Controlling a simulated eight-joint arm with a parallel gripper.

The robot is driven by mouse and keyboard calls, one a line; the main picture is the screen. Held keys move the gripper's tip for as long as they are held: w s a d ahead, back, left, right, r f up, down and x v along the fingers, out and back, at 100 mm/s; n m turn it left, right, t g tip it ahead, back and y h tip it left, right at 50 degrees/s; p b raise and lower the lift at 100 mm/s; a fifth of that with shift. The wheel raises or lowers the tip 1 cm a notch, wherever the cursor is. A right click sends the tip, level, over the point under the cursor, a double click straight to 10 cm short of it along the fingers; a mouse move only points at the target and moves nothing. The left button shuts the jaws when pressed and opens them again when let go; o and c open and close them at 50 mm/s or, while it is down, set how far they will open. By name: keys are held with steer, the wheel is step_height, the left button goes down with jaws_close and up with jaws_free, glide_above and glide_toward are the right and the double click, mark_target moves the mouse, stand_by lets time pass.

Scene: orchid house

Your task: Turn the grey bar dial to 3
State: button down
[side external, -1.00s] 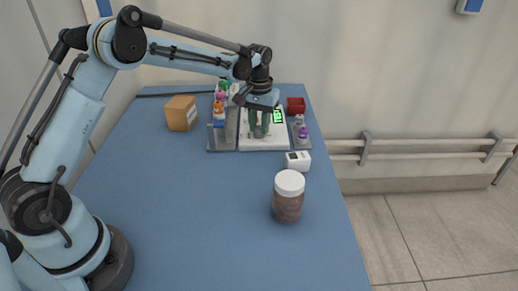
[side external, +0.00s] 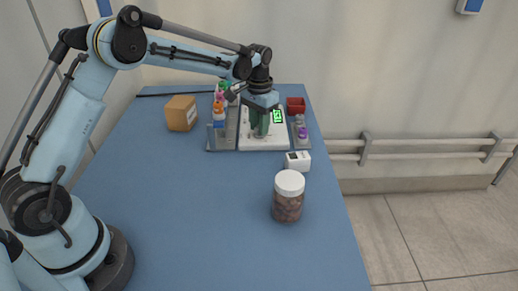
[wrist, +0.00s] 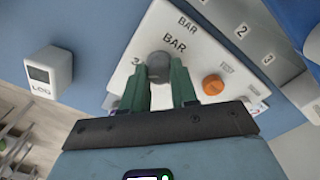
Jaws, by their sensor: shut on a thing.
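The grey bar dial (wrist: 159,65) is a round grey knob on a white panel (wrist: 196,52) printed with BAR; a 3 is printed to its left in the wrist view. My gripper (wrist: 164,76) has its two green fingers shut on the dial, one on each side. The fingers hide part of the dial and the panel, so I cannot read its pointer. In the side external view, my gripper (side external: 260,132) points down onto the white panel (side external: 256,145) at the far end of the table, in front of a green-lit display (side external: 278,116).
An orange knob (wrist: 213,85) sits close right of my fingers. A lidded jar (side external: 288,197), a cardboard box (side external: 181,113), a red tray (side external: 296,105) and coloured bottles (side external: 219,113) stand about. The table's near left is clear.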

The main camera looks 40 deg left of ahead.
steer(key=c, duration=0.9)
jaws_free()
steer(key=shift+r, duration=0.15)
step_height(320, 180, up, 12)
steer(key=shift+f, duration=0.1)
